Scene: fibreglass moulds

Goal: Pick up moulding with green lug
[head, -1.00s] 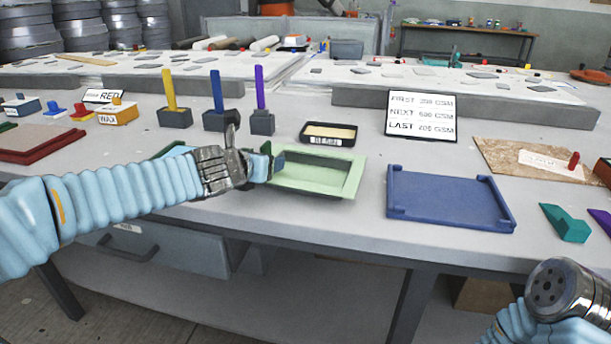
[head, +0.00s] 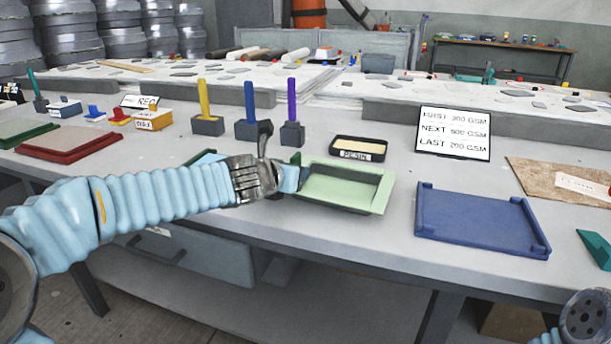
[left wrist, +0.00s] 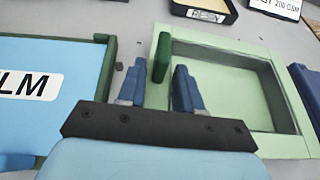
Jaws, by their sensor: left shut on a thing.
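The light green moulding (head: 384,189) is a shallow rectangular tray lying on the bench in the middle of the head view. It fills the right side of the left wrist view (left wrist: 290,146). Its dark green lug (left wrist: 162,57) stands upright at its left edge, and a little of the lug shows in the head view (head: 295,159). My left gripper (left wrist: 160,78) is shut on the lug, with a blue finger on either side of it. The moulding looks to be resting on the bench. My right gripper is out of view; only part of my right arm shows at lower right.
A blue tray (head: 480,222) lies right of the moulding. A black resin tray (head: 358,148) and a sign (head: 453,133) stand behind. Upright yellow (head: 204,98), blue (head: 245,92) and purple (head: 291,98) handled tools stand behind my left arm. A blue film sheet (left wrist: 55,105) lies left of the moulding.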

